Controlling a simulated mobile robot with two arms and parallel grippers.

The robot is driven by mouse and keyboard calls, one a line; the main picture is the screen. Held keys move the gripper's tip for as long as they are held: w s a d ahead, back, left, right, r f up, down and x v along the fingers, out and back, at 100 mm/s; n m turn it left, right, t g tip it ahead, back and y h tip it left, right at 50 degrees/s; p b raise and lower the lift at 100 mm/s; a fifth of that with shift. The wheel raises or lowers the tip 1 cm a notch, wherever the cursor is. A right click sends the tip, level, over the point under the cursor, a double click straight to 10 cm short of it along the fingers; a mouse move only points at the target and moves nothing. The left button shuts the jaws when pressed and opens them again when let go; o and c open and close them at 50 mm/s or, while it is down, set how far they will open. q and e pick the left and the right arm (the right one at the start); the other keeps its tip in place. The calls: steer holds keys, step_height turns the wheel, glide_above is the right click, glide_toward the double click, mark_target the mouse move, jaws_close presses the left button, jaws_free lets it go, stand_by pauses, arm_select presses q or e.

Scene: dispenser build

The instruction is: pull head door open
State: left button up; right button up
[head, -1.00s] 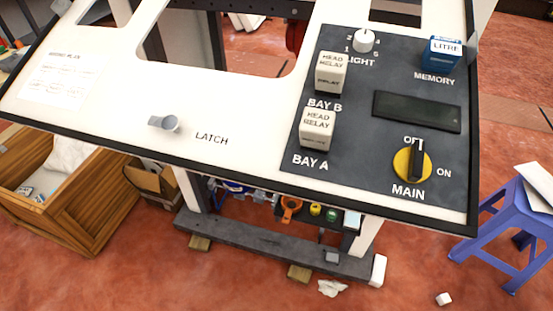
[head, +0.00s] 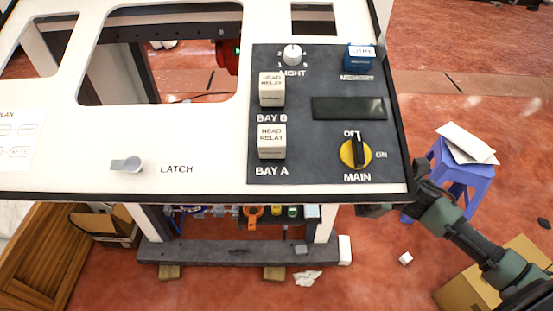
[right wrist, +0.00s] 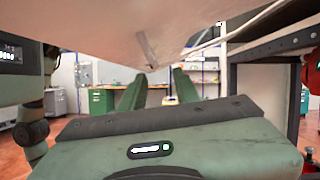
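The head door is a white panel (head: 205,150) with a dark edge, carrying a grey latch knob (head: 128,164) beside the word LATCH. My right arm comes in from the right in the head view, and its end is partly hidden behind the panel's lower right edge. In the right wrist view my right gripper (right wrist: 160,82) has its two green fingers apart with nothing between them. A pale slanted surface (right wrist: 150,30), seemingly the door's underside, spans above the fingers. I cannot tell whether they touch it. My left gripper is not in view.
The dark control plate holds two head relays (head: 271,142), a blue memory block (head: 360,58) and a yellow MAIN switch (head: 355,153). A blue stool (head: 462,180) with papers and a cardboard box (head: 500,270) stand at the right.

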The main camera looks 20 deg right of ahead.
mark_target(279, 166)
steer(key=shift+n+g, duration=0.4)
steer(key=p+x, duration=0.1)
steer(key=x, duration=0.1)
steer(key=p+x, duration=0.1)
steer(key=x, duration=0.1)
steer(key=p+x, duration=0.1)
steer(key=x, duration=0.2)
steer(key=shift+s+d+r, duration=0.15)
steer(key=shift+s+r, duration=0.2)
steer(key=shift+w+a, duration=0.15)
steer(key=shift+a, duration=0.5)
jaws_close()
